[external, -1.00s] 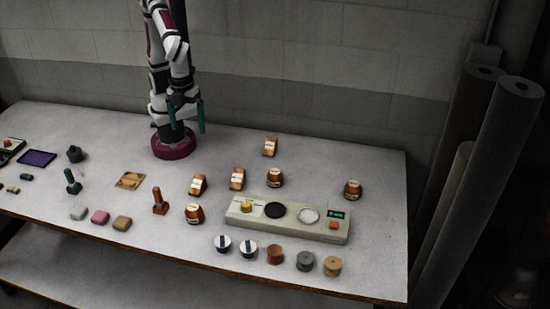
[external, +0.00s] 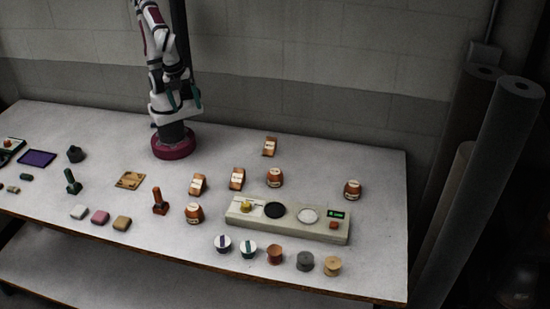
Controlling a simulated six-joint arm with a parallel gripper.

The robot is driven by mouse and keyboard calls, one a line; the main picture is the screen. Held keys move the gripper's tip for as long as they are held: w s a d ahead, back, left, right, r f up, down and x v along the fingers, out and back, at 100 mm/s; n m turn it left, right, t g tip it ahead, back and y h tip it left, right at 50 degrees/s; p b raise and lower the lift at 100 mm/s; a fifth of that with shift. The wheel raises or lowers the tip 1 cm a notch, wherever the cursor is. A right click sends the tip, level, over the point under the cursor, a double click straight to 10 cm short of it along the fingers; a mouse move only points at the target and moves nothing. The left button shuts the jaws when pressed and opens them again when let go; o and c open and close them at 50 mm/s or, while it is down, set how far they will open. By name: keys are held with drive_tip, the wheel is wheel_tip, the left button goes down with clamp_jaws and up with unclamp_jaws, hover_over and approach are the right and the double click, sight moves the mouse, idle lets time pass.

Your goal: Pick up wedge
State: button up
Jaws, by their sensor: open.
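I cannot tell for sure which thing is the wedge. Three small orange-brown pieces with pale labels look slanted: one at the back (external: 270,147), one in the middle (external: 237,179) and one to its left (external: 198,185). My gripper (external: 183,99) has teal fingers spread apart. It is open and looks empty, held high in front of my arm above the base, apart from everything on the table.
A pale console (external: 290,229) with a black disc, a light disc and a green display stands at centre right. Round orange-brown pots (external: 194,213) and several spools (external: 275,254) stand around it. Stamps (external: 160,201) and small blocks (external: 100,217) are at left. The back right is mostly clear.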

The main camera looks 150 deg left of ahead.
wheel_tip(320, 180, down, 4)
drive_tip(key=d+n+g+h, duration=0.1)
drive_tip(key=n+g+h, duration=0.25)
drive_tip(key=n, duration=0.25)
drive_tip(key=n+t+h, duration=0.9)
drive_tip(key=n+t, duration=0.3)
drive_tip(key=n, duration=1.3)
approach(202, 179)
drive_tip(key=shift+n+y, duration=0.25)
drive_tip(key=shift+n, duration=0.05)
drive_tip(key=w+d+f, duration=0.1)
drive_tip(key=d+f, duration=0.1)
drive_tip(key=w+d+f, duration=0.1)
drive_tip(key=d, duration=0.1)
drive_tip(key=w+d+f, duration=0.1)
drive_tip(key=d+f, duration=0.1)
drive_tip(key=shift+w+d+f, duration=0.3)
drive_tip(key=shift+d, duration=0.1)
drive_tip(key=shift+t, duration=0.25)
clamp_jaws()
